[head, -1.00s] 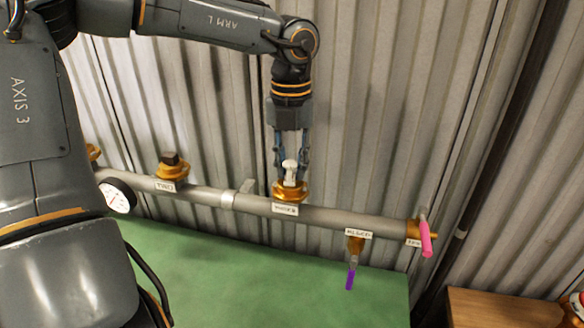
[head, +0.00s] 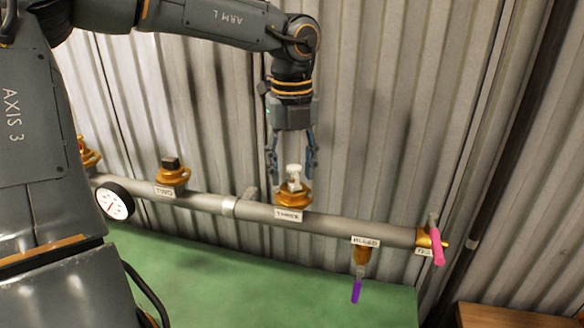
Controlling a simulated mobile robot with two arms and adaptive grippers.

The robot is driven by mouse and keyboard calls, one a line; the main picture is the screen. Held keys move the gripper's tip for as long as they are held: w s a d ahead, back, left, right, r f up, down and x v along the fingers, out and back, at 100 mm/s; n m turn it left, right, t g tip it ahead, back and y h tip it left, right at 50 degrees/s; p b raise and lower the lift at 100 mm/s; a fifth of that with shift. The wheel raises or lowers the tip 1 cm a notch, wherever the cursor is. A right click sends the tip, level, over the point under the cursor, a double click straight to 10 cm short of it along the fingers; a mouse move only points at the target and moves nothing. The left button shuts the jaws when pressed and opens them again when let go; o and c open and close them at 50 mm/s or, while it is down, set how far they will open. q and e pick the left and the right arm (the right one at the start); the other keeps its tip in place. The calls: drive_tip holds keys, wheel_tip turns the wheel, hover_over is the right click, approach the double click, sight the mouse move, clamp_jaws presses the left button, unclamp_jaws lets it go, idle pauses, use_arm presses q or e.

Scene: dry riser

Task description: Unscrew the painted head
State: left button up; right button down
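A white head (head: 294,177) stands upright on a brass fitting (head: 294,197) on top of the grey pipe (head: 330,227), above a small label (head: 288,214). It looks like the painted head. My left gripper (head: 291,172) points down over it from above. Its two dark fingers are spread, one on each side of the head, with visible gaps. Whether the fingertips are level with the head in depth is hard to tell. A second brass fitting (head: 173,177) with a dark square head (head: 170,163) stands further left on the pipe. My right gripper is not in view.
A pressure gauge (head: 115,201) sits on the pipe's left part. A purple handle (head: 356,291) hangs below the pipe and a pink handle (head: 437,247) is at its right end. A corrugated wall (head: 400,110) stands close behind; the green surface (head: 250,280) below is bare.

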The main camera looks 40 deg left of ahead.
use_arm(q)
drive_tip(key=m, duration=0.3)
drive_tip(key=shift+d+p, duration=0.25)
drive_tip(key=shift+p, duration=0.15)
drive_tip(key=m, duration=0.3)
drive_tip(key=shift+w, duration=0.2)
drive_tip(key=shift+d+m+p, duration=0.25)
drive_tip(key=shift+m+p, duration=0.25)
drive_tip(key=shift+m, duration=0.7)
drive_tip(key=m, duration=0.3)
drive_tip(key=shift+w+d+m+p, duration=0.1)
drive_tip(key=shift+d+m+p, duration=0.05)
drive_tip(key=shift+m+p, duration=0.15)
drive_tip(key=m, duration=0.3)
drive_tip(key=shift+d+p, duration=0.2)
drive_tip(key=shift+p, duration=0.15)
drive_tip(key=shift+d+m, duration=0.1)
drive_tip(key=shift+m, duration=1)
drive_tip(key=shift+f, duration=0.1)
drive_tip(key=shift+c, duration=0.2)
